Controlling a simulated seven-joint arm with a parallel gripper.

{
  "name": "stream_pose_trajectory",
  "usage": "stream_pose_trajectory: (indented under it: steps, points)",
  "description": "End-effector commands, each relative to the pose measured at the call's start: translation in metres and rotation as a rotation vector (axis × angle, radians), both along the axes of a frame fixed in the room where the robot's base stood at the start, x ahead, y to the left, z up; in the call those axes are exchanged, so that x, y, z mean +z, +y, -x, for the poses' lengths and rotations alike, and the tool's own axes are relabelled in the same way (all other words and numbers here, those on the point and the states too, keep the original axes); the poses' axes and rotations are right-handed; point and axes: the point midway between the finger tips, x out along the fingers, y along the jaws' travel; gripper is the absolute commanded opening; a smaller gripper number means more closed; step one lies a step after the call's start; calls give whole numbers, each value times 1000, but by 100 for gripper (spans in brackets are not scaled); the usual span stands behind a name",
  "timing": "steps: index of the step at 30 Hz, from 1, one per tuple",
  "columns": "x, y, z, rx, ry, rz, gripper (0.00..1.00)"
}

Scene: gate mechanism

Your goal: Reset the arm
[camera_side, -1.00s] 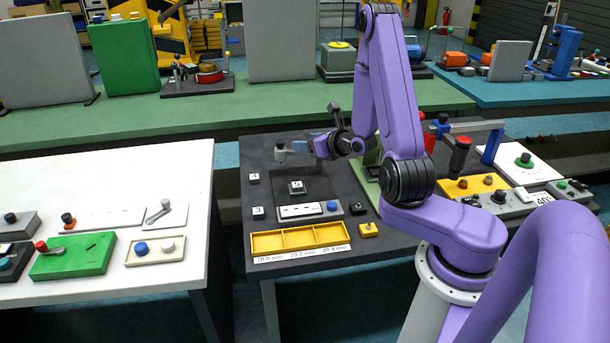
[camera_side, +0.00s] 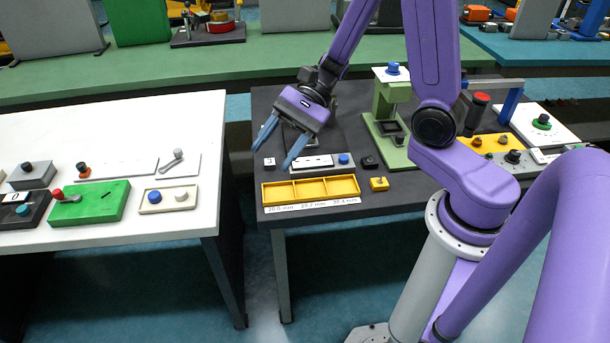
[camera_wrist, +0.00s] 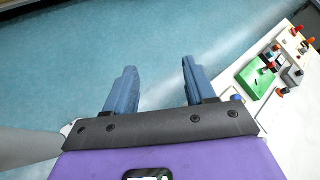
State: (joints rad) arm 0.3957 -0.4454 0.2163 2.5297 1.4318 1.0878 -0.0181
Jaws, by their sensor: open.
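My gripper (camera_side: 278,146) is purple and dark grey with two blue fingers. In the side view it hangs over the left part of the dark table, its fingers pointing down and to the left, near the yellow tray's back edge as seen there. The fingers are apart with nothing between them. In the wrist view the gripper (camera_wrist: 158,85) also shows its two fingers spread, with only blue floor beyond them. The arm reaches across from the right.
A green stand (camera_side: 393,115) rises to the right. The white table (camera_side: 110,231) at left holds a green box (camera_side: 92,204). Floor between the tables is clear.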

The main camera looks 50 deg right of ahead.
Motion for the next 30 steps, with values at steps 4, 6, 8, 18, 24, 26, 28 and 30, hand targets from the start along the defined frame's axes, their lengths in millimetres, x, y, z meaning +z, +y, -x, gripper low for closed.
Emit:
stream_pose_trajectory:
  steps: [4, 6, 8, 18, 24, 26, 28, 30]
  points:
    - [0, 7, 48, 281, -85, 82, 55]
    - [-1, 6, 69, 410, -129, 122, 55]
    - [-2, 4, 87, 520, -169, 155, 55]
    - [-10, -32, 158, 1109, -451, 338, 55]
    - [-11, -56, 177, 1425, -664, 437, 55]
    - [-10, -63, 180, 1515, -737, 466, 55]
    - [-8, -69, 182, 1615, -824, 497, 55]
    - [-6, -74, 182, 1707, -912, 526, 55]
